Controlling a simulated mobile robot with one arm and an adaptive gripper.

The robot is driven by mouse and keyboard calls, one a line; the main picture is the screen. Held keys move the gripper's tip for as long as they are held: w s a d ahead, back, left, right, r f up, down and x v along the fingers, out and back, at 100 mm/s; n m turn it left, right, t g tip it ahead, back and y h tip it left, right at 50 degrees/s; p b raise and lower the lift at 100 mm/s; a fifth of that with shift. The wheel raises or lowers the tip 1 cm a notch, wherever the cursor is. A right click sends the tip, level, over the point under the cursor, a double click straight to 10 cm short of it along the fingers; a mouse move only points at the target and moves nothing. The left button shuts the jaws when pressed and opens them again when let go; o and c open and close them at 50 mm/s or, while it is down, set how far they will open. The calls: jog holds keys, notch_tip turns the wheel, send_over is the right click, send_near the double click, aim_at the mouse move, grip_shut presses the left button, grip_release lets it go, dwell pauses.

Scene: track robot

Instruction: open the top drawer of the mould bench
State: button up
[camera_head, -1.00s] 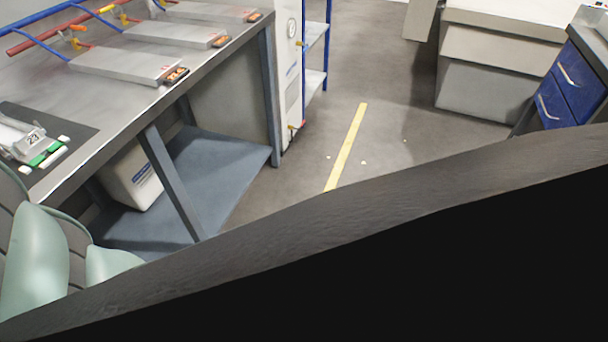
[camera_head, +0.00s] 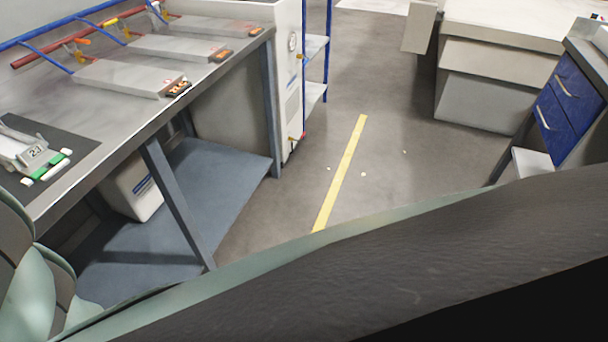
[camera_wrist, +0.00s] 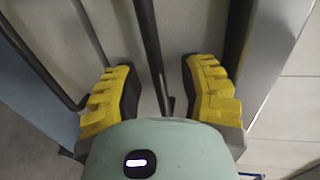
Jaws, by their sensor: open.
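The mould bench appears to be the bench with blue drawers at the right edge of the head view. Its top drawer (camera_head: 573,83) is dark blue with a pale bar handle (camera_head: 567,85) and looks shut. A second blue drawer (camera_head: 556,119) below it has a similar handle and also looks shut. My gripper (camera_wrist: 160,92) shows only in the wrist view. Its two yellow-padded fingers are spread wide with nothing held. A dark bar (camera_wrist: 152,50) shows between them; I cannot tell what it belongs to. The blue drawers are not recognisable in the wrist view.
A grey workbench (camera_head: 110,178) with several flat metal units stands at left. A white cabinet (camera_head: 290,90) and blue-post shelf (camera_head: 314,46) stand behind it. A pale stepped block (camera_head: 485,90) is at back right. Floor with a yellow line (camera_head: 342,170) lies clear between.

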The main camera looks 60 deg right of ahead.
jog(key=shift+w, duration=0.25)
jog(key=shift+s, duration=0.1)
grip_shut()
dwell(0.5)
